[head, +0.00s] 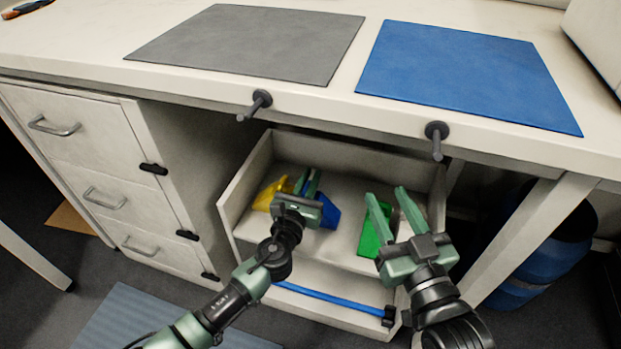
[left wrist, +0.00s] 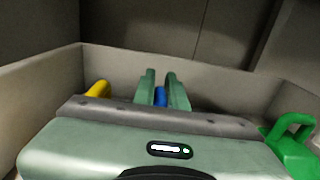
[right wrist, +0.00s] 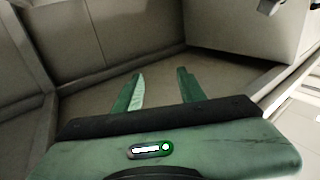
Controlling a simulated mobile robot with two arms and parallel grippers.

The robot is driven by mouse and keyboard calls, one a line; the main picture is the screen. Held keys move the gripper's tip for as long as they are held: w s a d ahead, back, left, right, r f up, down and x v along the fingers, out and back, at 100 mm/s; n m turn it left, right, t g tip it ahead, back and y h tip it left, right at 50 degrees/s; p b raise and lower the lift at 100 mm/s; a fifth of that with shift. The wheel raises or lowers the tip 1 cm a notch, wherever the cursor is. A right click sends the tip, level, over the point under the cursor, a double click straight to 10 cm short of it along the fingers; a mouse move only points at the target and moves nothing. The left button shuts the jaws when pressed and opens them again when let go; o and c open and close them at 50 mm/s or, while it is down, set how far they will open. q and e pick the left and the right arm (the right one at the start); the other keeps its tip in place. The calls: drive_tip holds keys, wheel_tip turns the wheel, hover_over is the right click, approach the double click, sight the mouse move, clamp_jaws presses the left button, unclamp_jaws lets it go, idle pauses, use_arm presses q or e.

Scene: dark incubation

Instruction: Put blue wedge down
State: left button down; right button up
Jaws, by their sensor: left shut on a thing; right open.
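The blue wedge (head: 328,212) is inside the open white drawer (head: 232,205) under the counter, partly hidden by my left gripper. My left gripper (head: 309,184) is shut on it, pointing down into the drawer. In the left wrist view a strip of the blue wedge (left wrist: 160,96) shows between the fingers (left wrist: 161,84). I cannot tell whether the wedge touches the drawer floor. My right gripper (head: 385,200) is open and empty over the drawer's right side; the right wrist view shows nothing between its fingers (right wrist: 161,88).
A yellow piece (head: 268,194) lies left of the wedge, and a green handled piece (head: 372,238) lies right of it. Drawer floor shows between wedge and green piece. Grey (head: 250,42) and blue (head: 465,70) mats lie on the counter above; two dark pegs (head: 260,100) jut from its edge.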

use_arm(q)
drive_tip(key=c, duration=1.5)
unclamp_jaws()
drive_tip(key=shift+o, duration=0.2)
use_arm(e)
drive_tip(key=shift+r, duration=0.3)
